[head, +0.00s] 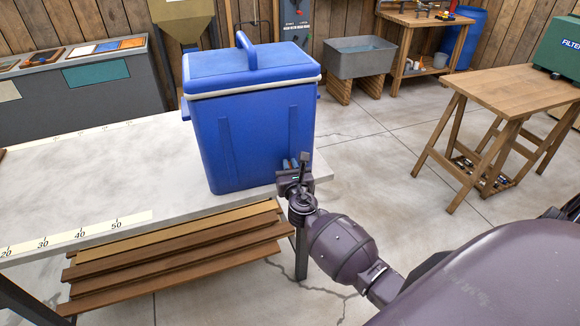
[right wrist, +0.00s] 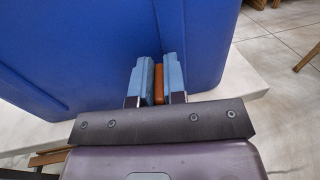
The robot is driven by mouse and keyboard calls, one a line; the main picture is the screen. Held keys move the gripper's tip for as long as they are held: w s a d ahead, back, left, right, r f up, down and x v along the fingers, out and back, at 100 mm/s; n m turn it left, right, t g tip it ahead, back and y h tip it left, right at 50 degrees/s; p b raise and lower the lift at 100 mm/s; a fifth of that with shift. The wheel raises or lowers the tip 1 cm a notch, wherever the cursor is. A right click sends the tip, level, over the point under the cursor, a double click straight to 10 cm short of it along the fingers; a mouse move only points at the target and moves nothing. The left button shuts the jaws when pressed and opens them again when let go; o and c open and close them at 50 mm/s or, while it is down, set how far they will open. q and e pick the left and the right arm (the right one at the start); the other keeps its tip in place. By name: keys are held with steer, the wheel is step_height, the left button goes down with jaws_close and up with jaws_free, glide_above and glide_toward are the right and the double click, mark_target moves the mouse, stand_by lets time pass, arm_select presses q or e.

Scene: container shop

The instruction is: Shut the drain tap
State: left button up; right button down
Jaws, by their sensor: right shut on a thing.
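A blue cooler box (head: 252,135) with a closed lid and carry handle stands upright at the right end of the pale table (head: 85,178). My right gripper (head: 293,167) is at the cooler's lower right front, close to the table's corner. In the right wrist view its two blue fingers close on a small orange piece (right wrist: 159,84), which looks like the drain tap's handle, low against the cooler's wall. The rest of the tap is hidden by the fingers. Whether the tap is open or shut cannot be told. My left gripper is out of view.
Brown boards (head: 180,243) lie below the table's front edge. A wooden trestle table (head: 525,88) with a green box (head: 558,45) stands to the right. A grey sink (head: 358,60) stands behind. The floor between is clear.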

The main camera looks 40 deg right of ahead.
steer(key=m+g+h, duration=0.2)
steer(key=h, duration=0.1)
steer(key=shift+a+m, duration=0.1)
steer(key=shift+m, duration=0.2)
steer(key=m+g+h, duration=0.2)
steer(key=h, duration=0.1)
steer(key=shift+m+g, duration=0.3)
steer(key=shift+g, duration=0.1)
steer(key=m+g+h, duration=0.2)
steer(key=g, duration=0.1)
steer(key=shift+f+m+g+h+b, duration=0.1)
steer(key=shift+m+g+h+b, duration=0.3)
steer(key=m+g+h, duration=0.1)
steer(key=m+g, duration=0.1)
steer(key=shift+g, duration=0.4)
steer(key=shift+m+g+h+b, duration=0.4)
steer(key=shift+m+g, duration=0.3)
steer(key=shift+g, duration=0.4)
steer(key=shift+m+g, duration=0.3)
steer(key=shift+g, duration=0.2)
